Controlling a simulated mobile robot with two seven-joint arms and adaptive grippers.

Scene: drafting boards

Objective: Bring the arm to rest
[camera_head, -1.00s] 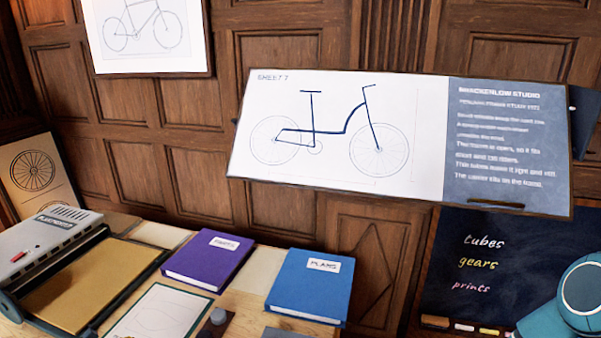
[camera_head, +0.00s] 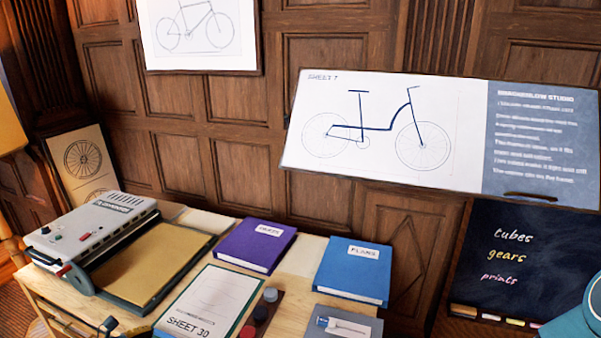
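One of my arms (camera_head: 578,318) shows as a teal rounded link at the lower right edge of the head view. Its gripper is outside the frame. My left gripper is not in view either. I cannot tell whether the arm is holding anything.
A wooden table (camera_head: 296,262) holds a grey machine (camera_head: 95,232), a purple book (camera_head: 255,246), a blue book (camera_head: 353,271), a framed sheet (camera_head: 212,305) and a grey box (camera_head: 345,325). A bicycle drawing board (camera_head: 470,135) and a chalkboard (camera_head: 510,255) are at the wall.

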